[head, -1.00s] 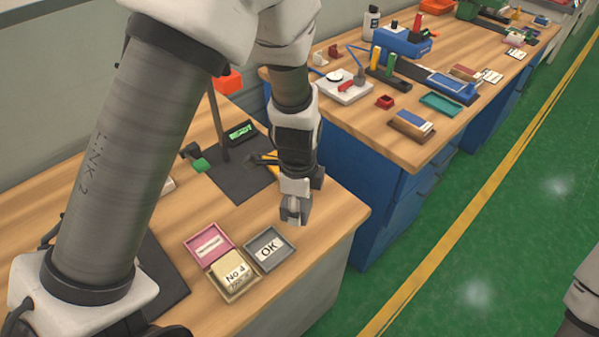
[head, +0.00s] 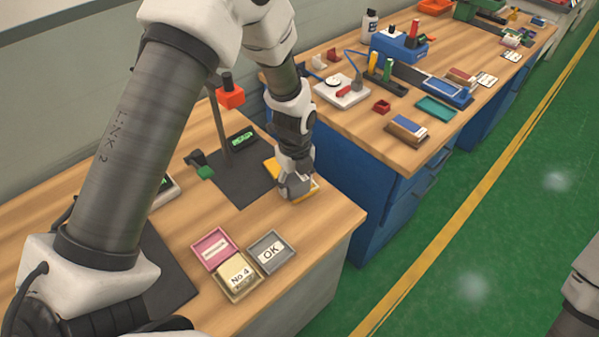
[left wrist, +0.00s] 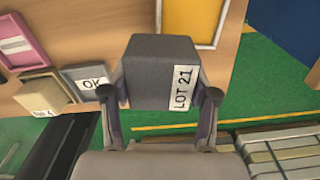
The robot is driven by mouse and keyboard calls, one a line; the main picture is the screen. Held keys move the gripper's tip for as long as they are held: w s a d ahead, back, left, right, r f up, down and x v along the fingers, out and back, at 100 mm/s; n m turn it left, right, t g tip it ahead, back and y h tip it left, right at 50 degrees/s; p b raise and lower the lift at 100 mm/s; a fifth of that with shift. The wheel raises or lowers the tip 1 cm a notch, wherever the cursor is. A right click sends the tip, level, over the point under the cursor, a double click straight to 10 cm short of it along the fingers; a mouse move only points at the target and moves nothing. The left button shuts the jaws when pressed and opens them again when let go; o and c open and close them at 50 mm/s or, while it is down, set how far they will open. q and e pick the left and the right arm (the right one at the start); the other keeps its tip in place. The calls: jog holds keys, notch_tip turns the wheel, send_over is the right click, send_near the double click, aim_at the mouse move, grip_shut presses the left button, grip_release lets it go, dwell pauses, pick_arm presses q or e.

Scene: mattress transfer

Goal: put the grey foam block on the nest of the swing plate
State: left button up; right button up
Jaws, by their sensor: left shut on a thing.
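The grey foam block (left wrist: 160,72) with a LOT 21 label is between the fingers of my left gripper (left wrist: 160,105) in the left wrist view. The gripper is shut on it. In the head view my left gripper (head: 297,188) is over the far right part of the near bench, where it mostly hides the block. I cannot tell whether this is the swing plate, and no nest is clearly visible. My right gripper is out of view.
Pink (head: 211,236), OK-labelled grey (head: 284,260) and No 4 tan (head: 237,298) trays sit near the bench's front edge. A post with an orange head (head: 230,97) stands on a dark mat (head: 237,192). A cluttered second bench (head: 430,150) stands to the right.

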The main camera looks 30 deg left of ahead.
aim_at(300, 178)
pick_arm(q)
jog(key=w, duration=0.2)
jog(key=w+a+p, duration=0.1)
jog(key=w, duration=0.1)
jog(key=shift+w+a+f, duration=0.2)
jog(key=shift+w, duration=0.1)
jog(key=shift+w+f, duration=0.1)
jog(key=shift+f, duration=0.2)
notch_tip(300, 178, down, 3)
jog(key=shift+r+p, duration=0.2)
jog(key=shift+p, duration=0.4)
jog(key=shift+f, duration=0.4)
jog(key=o, duration=1)
jog(key=shift+o, duration=0.2)
jog(key=shift+r, duration=0.1)
